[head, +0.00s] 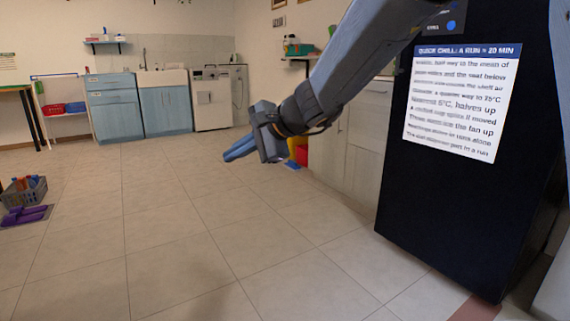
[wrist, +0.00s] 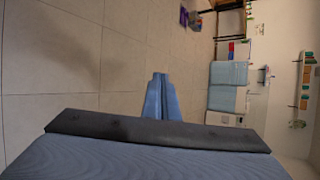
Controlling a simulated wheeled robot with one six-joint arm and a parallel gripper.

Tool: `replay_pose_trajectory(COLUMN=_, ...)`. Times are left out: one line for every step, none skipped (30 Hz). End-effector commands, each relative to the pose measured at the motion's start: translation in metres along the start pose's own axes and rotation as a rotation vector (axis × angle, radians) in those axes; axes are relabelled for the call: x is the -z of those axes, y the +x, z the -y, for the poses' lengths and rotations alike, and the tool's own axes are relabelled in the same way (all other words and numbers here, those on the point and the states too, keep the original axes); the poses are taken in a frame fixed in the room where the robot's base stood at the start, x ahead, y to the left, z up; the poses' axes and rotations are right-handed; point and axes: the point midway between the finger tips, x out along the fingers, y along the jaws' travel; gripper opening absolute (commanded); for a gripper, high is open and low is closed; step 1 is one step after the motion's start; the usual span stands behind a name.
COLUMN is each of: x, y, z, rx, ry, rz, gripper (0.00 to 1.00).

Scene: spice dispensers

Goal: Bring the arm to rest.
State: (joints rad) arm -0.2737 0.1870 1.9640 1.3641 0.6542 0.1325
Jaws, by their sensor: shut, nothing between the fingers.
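My gripper (head: 240,149) is extended in front of me over open floor in the head view, pointing left. Its blue fingers are together and hold nothing. The shut fingers also show in the wrist view (wrist: 161,100), with floor beyond them. My arm comes in from the upper right of the head view, passing in front of a dark cabinet with a printed sign.
The dark cabinet (head: 455,210) with its sign (head: 463,100) stands close on the right. A grey basket (head: 24,196) sits on the floor at the left. Blue cabinets (head: 115,108) and a white appliance (head: 211,100) line the back wall. The tiled floor between is clear.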

Motion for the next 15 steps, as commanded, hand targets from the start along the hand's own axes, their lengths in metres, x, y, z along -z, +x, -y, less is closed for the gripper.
replay_pose_trajectory(x=-0.032, y=-0.005, z=-0.021, rx=-0.062, ry=-0.087, rz=0.031, gripper=0.0)
replay_pose_trajectory(x=-0.047, y=-0.008, z=-0.035, rx=-0.1, ry=-0.139, rz=0.048, gripper=0.0)
replay_pose_trajectory(x=-0.066, y=-0.012, z=-0.055, rx=-0.152, ry=-0.21, rz=0.072, gripper=0.0)
replay_pose_trajectory(x=-0.08, y=-0.017, z=-0.07, rx=-0.19, ry=-0.263, rz=0.089, gripper=0.0)
replay_pose_trajectory(x=-0.093, y=-0.022, z=-0.086, rx=-0.229, ry=-0.319, rz=0.106, gripper=0.0)
replay_pose_trajectory(x=-0.109, y=-0.03, z=-0.107, rx=-0.28, ry=-0.393, rz=0.132, gripper=0.0)
replay_pose_trajectory(x=-0.121, y=-0.036, z=-0.123, rx=-0.32, ry=-0.451, rz=0.151, gripper=0.0)
replay_pose_trajectory(x=-0.131, y=-0.044, z=-0.139, rx=-0.358, ry=-0.509, rz=0.169, gripper=0.0)
replay_pose_trajectory(x=-0.143, y=-0.054, z=-0.161, rx=-0.408, ry=-0.586, rz=0.194, gripper=0.0)
replay_pose_trajectory(x=-0.151, y=-0.062, z=-0.176, rx=-0.444, ry=-0.642, rz=0.211, gripper=0.0)
replay_pose_trajectory(x=-0.157, y=-0.07, z=-0.191, rx=-0.478, ry=-0.695, rz=0.228, gripper=0.0)
replay_pose_trajectory(x=-0.163, y=-0.08, z=-0.208, rx=-0.52, ry=-0.762, rz=0.249, gripper=0.0)
replay_pose_trajectory(x=-0.167, y=-0.088, z=-0.221, rx=-0.548, ry=-0.808, rz=0.263, gripper=0.0)
replay_pose_trajectory(x=-0.17, y=-0.094, z=-0.232, rx=-0.575, ry=-0.852, rz=0.277, gripper=0.0)
replay_pose_trajectory(x=-0.173, y=-0.104, z=-0.246, rx=-0.609, ry=-0.907, rz=0.292, gripper=0.0)
